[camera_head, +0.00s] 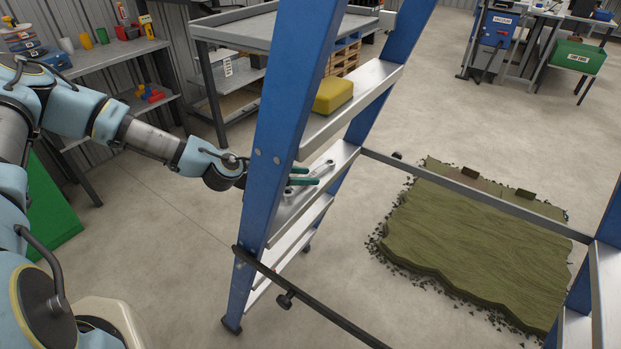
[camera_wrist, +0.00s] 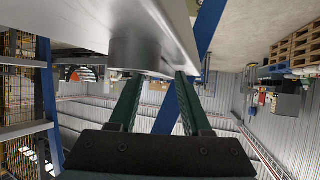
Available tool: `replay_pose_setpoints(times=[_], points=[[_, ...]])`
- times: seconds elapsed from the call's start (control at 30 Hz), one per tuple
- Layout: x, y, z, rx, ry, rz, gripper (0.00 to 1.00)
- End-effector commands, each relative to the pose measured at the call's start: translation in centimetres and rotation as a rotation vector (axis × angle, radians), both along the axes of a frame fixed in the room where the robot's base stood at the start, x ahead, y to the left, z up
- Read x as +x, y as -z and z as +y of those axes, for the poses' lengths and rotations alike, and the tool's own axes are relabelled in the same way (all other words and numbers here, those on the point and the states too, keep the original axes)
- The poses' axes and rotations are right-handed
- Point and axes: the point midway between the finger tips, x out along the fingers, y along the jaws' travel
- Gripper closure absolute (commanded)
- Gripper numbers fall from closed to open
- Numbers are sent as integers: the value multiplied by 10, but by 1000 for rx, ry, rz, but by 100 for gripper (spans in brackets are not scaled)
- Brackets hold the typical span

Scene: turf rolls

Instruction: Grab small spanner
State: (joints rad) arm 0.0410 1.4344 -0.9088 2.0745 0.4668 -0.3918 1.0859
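A small silver spanner (camera_head: 323,168) lies on a step of the blue ladder in the head view; one end shows past my fingertips and the rest is largely hidden by my gripper. My gripper (camera_head: 309,176) reaches in from the left, past the ladder's blue rail, with its green fingers low over that step. In the wrist view my gripper (camera_wrist: 158,76) has its two green fingers apart, with a gap between them. The spanner cannot be clearly made out in the wrist view. Whether the fingers touch it, I cannot tell.
The ladder's blue rail (camera_head: 285,110) stands close beside my wrist. A yellow sponge-like block (camera_head: 333,95) lies on the step above. A dark bar (camera_head: 310,300) crosses below. Turf (camera_head: 480,235) lies on the floor at right. A workbench (camera_head: 95,62) stands behind my arm.

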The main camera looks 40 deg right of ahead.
Motion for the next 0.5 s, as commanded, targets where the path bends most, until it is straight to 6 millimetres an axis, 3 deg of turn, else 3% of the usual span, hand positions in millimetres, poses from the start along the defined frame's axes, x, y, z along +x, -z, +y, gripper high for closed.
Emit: replay_pose_setpoints(times=[0.03, 0.27, 0.5], points=[[0, 1, 0, 1, 0, 0, 73], [0, 1, 0, 1, 0, 0, 99], [0, 1, 1, 2, 0, 1, 100]])
